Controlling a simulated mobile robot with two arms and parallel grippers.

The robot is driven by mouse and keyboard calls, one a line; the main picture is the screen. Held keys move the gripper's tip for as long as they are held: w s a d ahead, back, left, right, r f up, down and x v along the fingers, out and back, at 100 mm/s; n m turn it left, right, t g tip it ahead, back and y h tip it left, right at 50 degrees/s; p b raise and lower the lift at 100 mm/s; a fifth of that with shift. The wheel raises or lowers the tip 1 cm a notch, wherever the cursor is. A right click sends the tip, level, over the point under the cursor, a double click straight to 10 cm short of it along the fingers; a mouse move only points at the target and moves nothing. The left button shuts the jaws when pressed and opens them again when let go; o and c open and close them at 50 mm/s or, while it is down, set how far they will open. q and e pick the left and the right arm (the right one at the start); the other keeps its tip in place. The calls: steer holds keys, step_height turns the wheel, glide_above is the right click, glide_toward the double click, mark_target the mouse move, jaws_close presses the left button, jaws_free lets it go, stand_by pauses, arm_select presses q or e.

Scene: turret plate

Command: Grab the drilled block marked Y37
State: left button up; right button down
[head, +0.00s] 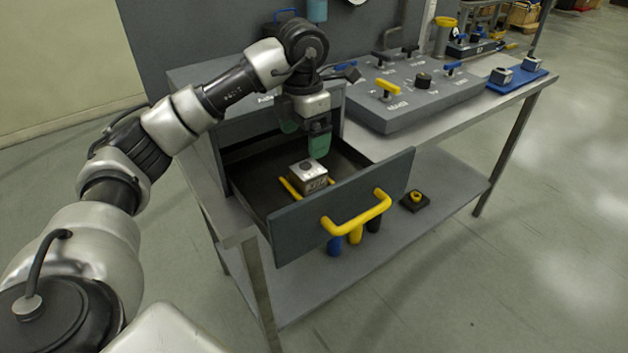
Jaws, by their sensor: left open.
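A silver-grey metal block (308,176) with a dark round hole in its top sits inside the pulled-out drawer (290,226). Its front face bears dark marking too small to read. Yellow strips (288,187) show on the drawer floor beside it. My left gripper (305,145) is above the block, pointing down, with its green fingers open and nothing visible between them. The fingers appear apart from the block. My right gripper is not in view.
The drawer front has a yellow handle (357,213). A grey panel (415,104) with yellow, blue and black knobs stands right of the drawer cabinet. The lower shelf (440,185) holds a dark piece with a yellow ring (415,198). Open floor lies to the right.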

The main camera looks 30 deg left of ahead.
mark_target(308, 169)
arm_select(q)
steer(key=f, duration=0.4)
steer(key=shift+s+f, duration=0.2)
steer(key=shift+f, duration=0.1)
steer(key=f, duration=0.1)
steer(key=w+f+p, duration=0.1)
steer(key=f, duration=0.2)
steer(key=shift+w+f, duration=0.25)
steer(key=shift+f, duration=0.7)
steer(key=shift+r, duration=0.1)
steer(key=c, duration=1.3)
